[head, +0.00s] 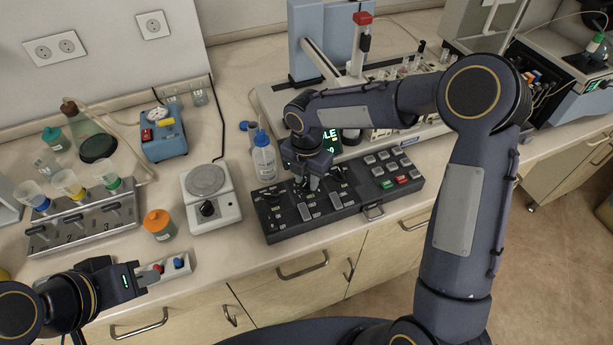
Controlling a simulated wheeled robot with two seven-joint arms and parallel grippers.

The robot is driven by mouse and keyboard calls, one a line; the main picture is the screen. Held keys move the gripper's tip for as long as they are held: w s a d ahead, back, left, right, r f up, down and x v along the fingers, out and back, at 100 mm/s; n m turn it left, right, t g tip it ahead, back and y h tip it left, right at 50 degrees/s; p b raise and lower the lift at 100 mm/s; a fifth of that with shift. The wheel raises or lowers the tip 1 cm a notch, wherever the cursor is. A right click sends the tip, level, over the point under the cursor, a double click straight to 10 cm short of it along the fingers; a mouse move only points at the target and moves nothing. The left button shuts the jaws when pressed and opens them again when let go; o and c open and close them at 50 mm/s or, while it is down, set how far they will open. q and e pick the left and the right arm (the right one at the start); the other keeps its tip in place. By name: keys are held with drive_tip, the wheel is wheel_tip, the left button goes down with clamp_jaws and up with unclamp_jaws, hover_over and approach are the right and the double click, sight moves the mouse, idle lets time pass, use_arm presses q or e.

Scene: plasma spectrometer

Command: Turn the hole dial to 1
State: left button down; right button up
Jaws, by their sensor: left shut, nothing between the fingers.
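The black control panel (285,225) lies near the counter's front edge, with dark knobs, grey keys, and green and red buttons on its right. My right gripper (308,185) points down at the panel's back left-middle part, and its fingers hide what is under them. I cannot tell whether it touches a knob or how far its jaws are apart. I cannot pick out the hole dial or read its setting. A display (329,139) with green letters is partly hidden behind my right wrist. My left gripper (150,277) is shut and empty at lower left, close to a small switch box (178,268).
The spectrometer bench (268,97) is behind the panel. My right arm crosses the right side.

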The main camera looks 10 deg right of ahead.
sight(307, 182)
wheel_tip(307, 182, up, 8)
drive_tip(key=shift+f+b, duration=0.15)
drive_tip(key=shift+b, duration=0.3)
idle(0.5)
